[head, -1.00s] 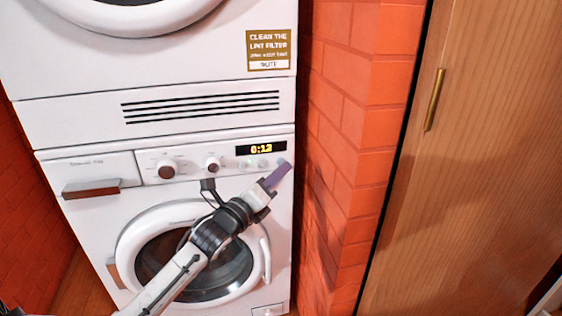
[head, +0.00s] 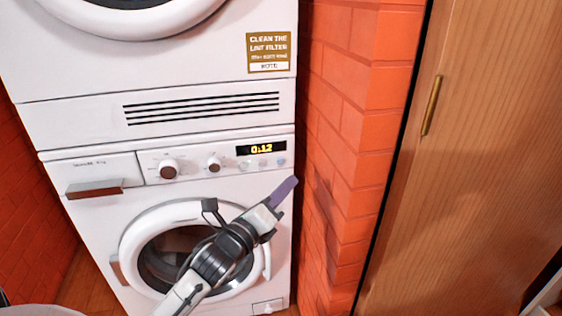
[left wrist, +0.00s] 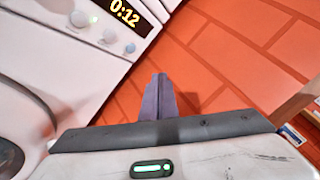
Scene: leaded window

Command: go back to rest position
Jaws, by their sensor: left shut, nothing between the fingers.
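My left gripper (head: 284,191) is in front of the lower washing machine (head: 90,215), just below the right end of its control panel. Its purple-grey fingers are shut with nothing between them. In the left wrist view the gripper (left wrist: 158,98) points toward the brick wall beside the machine. The gripper looks apart from the panel buttons (head: 265,162). The display (head: 261,149) reads 0:12. My right gripper does not show in any view.
The round washer door (head: 135,235) is behind my left arm. A second machine (head: 60,60) is stacked above. An orange brick wall (head: 345,130) stands to the right, then a wooden door (head: 480,150) with a brass handle (head: 431,105).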

